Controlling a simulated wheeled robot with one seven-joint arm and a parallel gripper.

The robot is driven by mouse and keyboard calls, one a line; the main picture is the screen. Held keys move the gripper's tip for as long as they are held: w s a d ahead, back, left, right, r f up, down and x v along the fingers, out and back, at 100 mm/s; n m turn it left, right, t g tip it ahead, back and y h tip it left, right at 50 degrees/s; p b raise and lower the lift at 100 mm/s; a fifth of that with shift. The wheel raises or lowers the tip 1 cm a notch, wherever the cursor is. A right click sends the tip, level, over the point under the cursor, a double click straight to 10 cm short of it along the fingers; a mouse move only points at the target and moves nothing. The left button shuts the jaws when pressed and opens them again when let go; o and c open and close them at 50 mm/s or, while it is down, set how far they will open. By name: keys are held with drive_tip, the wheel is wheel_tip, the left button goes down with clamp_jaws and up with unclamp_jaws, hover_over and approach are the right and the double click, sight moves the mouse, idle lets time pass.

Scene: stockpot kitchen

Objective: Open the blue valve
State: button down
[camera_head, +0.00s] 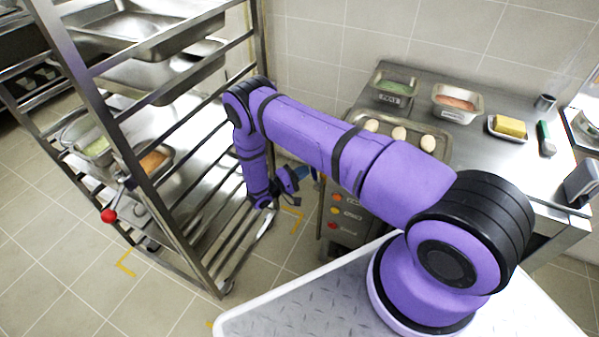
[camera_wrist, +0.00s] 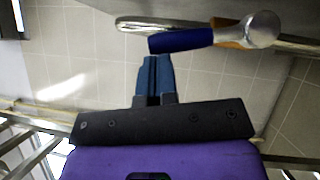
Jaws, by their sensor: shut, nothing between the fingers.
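The blue valve (camera_wrist: 182,40) shows in the wrist view as a dark blue lever handle. It lies roughly level across the upper middle, with a brass and silver fitting at its right end. My gripper (camera_wrist: 152,62) is shut and empty, its blue fingertips just below the left part of the handle. I cannot tell whether they touch it. In the head view my gripper (camera_head: 300,174) is low between the rack and the steel counter unit. The valve cannot be made out clearly there.
A steel rack (camera_head: 150,190) with pans stands at left, close to my arm. A red knob (camera_head: 108,216) sticks out from it. The counter (camera_head: 470,150) at right holds food pans, a cup and a green-handled tool. Open tiled floor lies at lower left.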

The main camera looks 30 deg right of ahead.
drive_tip(key=shift+s+d+r+m+g+y, duration=0.15)
drive_tip(key=shift+s+d+r+m+y, duration=0.25)
drive_tip(key=shift+m, duration=0.3)
drive_tip(key=shift+s+d+r+m+g+y, duration=0.2)
drive_tip(key=shift+s+d+m+y, duration=0.15)
drive_tip(key=shift+s+m+y, duration=0.3)
drive_tip(key=shift+w, duration=0.1)
